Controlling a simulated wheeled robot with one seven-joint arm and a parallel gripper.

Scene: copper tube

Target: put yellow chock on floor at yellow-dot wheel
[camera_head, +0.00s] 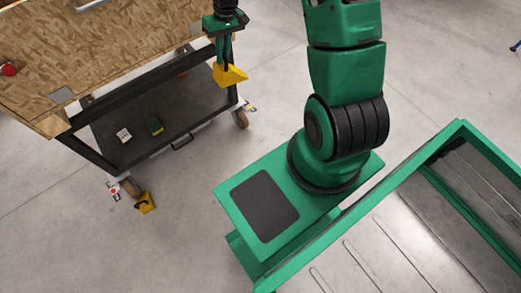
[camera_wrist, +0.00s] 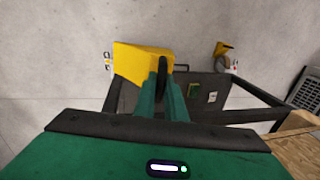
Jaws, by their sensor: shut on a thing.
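My gripper (camera_head: 225,64) is shut on a yellow wedge-shaped chock (camera_head: 232,76) with a black handle. It holds the chock in the air by the right end of the wooden-topped cart. In the wrist view the chock (camera_wrist: 135,62) is between the green fingers (camera_wrist: 162,88). The cart's right wheel (camera_head: 241,119) is on the floor below, with a small tag (camera_head: 250,107) beside it; its dot colour is too small to tell surely. The left front wheel (camera_head: 132,186) has a tag with a red mark (camera_head: 115,191).
A second yellow chock (camera_head: 147,204) is on the floor by the left front wheel. The cart's dark lower shelf (camera_head: 160,112) holds a green box (camera_head: 155,126) and a white item (camera_head: 124,135). Bare floor lies right of the cart, before my green base.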

